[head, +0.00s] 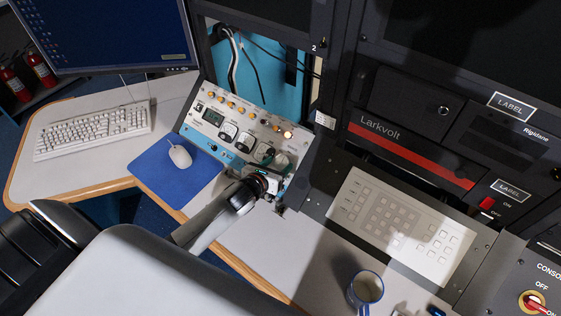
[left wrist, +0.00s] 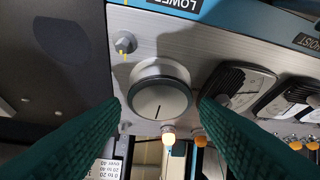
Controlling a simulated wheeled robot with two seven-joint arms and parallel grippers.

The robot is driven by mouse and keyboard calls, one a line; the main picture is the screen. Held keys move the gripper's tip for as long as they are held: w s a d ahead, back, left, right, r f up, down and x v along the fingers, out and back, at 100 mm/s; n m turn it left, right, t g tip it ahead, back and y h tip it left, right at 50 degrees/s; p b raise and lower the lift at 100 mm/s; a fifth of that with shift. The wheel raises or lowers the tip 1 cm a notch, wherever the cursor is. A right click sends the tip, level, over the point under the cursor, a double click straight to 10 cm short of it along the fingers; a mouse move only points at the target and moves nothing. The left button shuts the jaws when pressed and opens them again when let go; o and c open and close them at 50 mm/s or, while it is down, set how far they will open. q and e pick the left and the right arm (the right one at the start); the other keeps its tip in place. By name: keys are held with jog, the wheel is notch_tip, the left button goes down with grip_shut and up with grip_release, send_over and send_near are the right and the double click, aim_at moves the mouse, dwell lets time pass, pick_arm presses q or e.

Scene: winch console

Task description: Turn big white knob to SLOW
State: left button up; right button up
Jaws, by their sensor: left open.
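The big white knob (left wrist: 159,97) sits on the silver console panel in the left wrist view. It has a dark ring and a short dark mark pointing down in that picture. My left gripper (left wrist: 159,104) is open, with one dark green finger on each side of the knob. The fingertips are close to its rim; I cannot tell whether they touch. In the head view my left gripper (head: 274,166) is at the right end of the sloped console (head: 228,121), partly covering the knob. No SLOW marking is readable. My right gripper is not seen.
A small grey knob (left wrist: 125,43) sits beside the big knob, and meters (left wrist: 238,88) and orange lamps (left wrist: 200,138) are on its other side. In the head view, a mouse (head: 179,155) lies on a blue mat, and a mug (head: 365,289) stands near a white keypad (head: 400,226).

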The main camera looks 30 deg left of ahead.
aim_at(283, 163)
pick_arm(q)
jog(key=shift+x, duration=1.05)
jog(key=c, duration=0.7)
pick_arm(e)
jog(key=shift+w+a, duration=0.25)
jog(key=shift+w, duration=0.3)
